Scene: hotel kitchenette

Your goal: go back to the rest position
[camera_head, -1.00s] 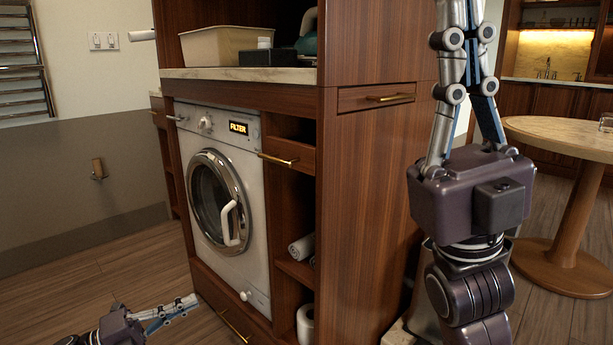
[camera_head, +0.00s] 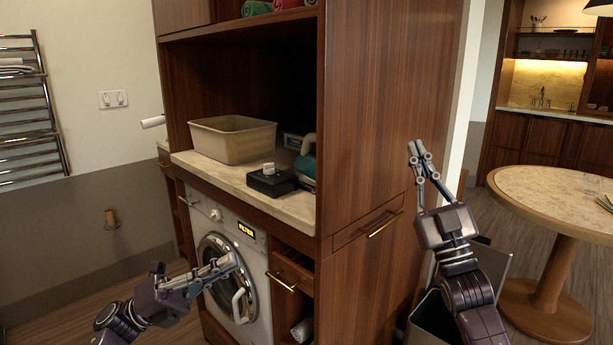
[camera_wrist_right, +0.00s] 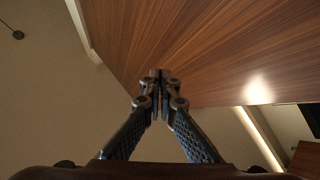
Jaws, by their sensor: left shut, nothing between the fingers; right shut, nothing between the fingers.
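My left gripper (camera_head: 226,264) is shut and empty, in front of the upper part of the washing machine (camera_head: 262,243). Whether it touches the machine is hard to tell. My right gripper (camera_head: 416,148) is shut and empty, pointing up beside the wooden cabinet side panel (camera_head: 367,110). In the right wrist view its closed fingertips (camera_wrist_right: 158,76) meet in front of the same wood panel and the ceiling, with nothing between them.
A beige bin (camera_head: 232,140), a black box (camera_head: 272,180) and a teal appliance (camera_head: 306,165) stand on the counter. A round table (camera_head: 550,190) stands at the right. A grey bin (camera_head: 430,318) sits below my right arm. A towel rail (camera_head: 35,110) hangs at the left.

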